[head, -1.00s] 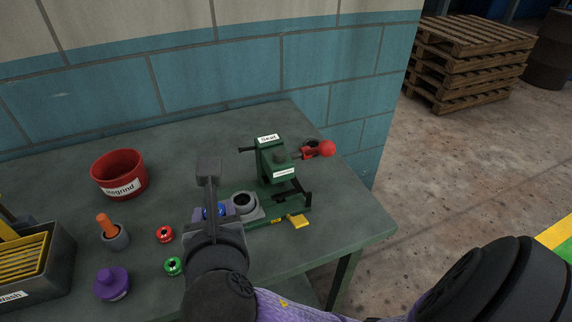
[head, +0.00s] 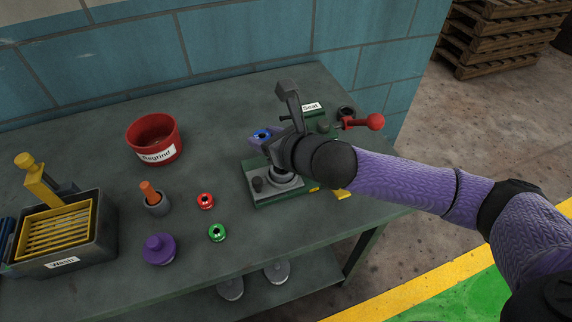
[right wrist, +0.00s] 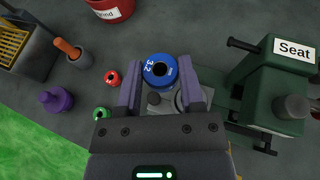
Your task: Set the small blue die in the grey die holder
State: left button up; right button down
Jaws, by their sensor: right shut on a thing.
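The small blue die (head: 262,134) is a blue ring with a dark hole. It also shows in the right wrist view (right wrist: 159,71), with "3.2" on its top face. My right gripper (head: 266,138) is shut on it and appears to hold it above the table, beyond the press base. The grey die holder (head: 284,179) is a round grey ring on the base of the green press; my right gripper and wrist partly cover it. In the right wrist view the holder shows only in part between and behind the fingers. My left gripper is not in view.
The green press (right wrist: 262,88) labelled "Seat" has a red-knobbed lever (head: 375,121). A red die (head: 206,201), a green die (head: 217,232), a purple knobbed piece (head: 159,249), an orange-handled tool (head: 150,192), a Regrind bowl (head: 154,139) and a Wash bin (head: 62,235) stand left.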

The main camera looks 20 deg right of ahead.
aim_at(285, 173)
jog(key=d+f+b, duration=0.1)
jog(key=f, duration=0.2)
jog(key=d+f+b, duration=0.1)
jog(key=f+b, duration=0.1)
jog(key=f, duration=0.1)
jog(key=w+d+f+b, duration=0.1)
jog(key=f, duration=0.2)
jog(key=shift+w+d+f+b, duration=0.1)
jog(key=shift+d+f+b, duration=0.15)
jog(key=shift+d+b, duration=0.15)
jog(key=shift+f, duration=0.25)
jog(key=shift+r, duration=0.15)
jog(key=shift+f, duration=0.25)
jog(key=shift+c, duration=1.1)
grip_release()
